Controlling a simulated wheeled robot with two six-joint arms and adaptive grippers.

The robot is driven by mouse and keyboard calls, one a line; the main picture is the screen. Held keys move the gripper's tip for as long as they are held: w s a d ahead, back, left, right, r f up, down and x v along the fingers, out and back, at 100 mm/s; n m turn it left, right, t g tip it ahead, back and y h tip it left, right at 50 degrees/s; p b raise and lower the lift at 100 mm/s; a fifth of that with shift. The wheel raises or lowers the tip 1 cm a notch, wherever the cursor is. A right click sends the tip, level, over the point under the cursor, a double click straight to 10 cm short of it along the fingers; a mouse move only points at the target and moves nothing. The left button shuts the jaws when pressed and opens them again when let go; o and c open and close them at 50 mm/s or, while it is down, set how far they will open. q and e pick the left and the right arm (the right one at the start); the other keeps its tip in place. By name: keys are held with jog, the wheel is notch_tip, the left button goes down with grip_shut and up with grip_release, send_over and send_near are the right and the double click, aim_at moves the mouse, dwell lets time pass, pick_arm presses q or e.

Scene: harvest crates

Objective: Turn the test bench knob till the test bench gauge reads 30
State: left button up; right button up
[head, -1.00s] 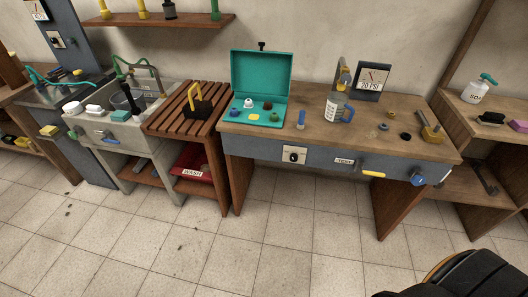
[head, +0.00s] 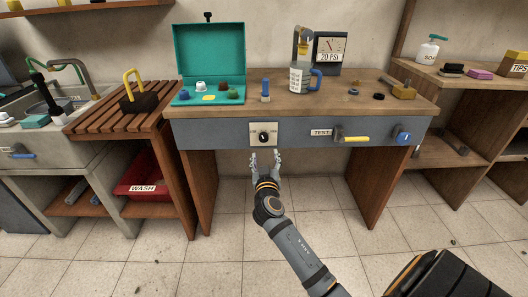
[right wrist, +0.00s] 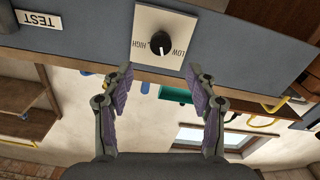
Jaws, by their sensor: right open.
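The test bench knob (head: 263,137) is a black dial on a white plate on the bench's grey front panel. In the right wrist view the knob (right wrist: 160,43) shows upside down, with LOW and HIGH marked on its plate. The gauge (head: 331,48) stands at the back of the bench top with a 20 PSI label; its needle is too small to read surely. My right gripper (head: 266,160) is open and empty, just below the knob plate and apart from it. In the right wrist view its fingers (right wrist: 158,95) frame the space short of the knob. My left gripper is out of view.
A TEST label (head: 321,132) and a yellow-handled lever (head: 355,139) sit on the panel to the right, with a blue knob (head: 402,137) beyond. A teal case (head: 210,55), bottle (head: 300,78) and small parts stand on top.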

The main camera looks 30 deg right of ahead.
aim_at(264, 140)
jog(key=x, duration=0.9)
jog(key=shift+w, duration=0.3)
jog(key=shift+w+d, duration=0.3)
jog(key=shift+w, duration=0.1)
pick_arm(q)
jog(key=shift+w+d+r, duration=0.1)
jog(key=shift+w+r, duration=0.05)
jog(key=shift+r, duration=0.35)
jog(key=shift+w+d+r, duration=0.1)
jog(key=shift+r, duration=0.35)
pick_arm(e)
jog(key=shift+c, duration=0.4)
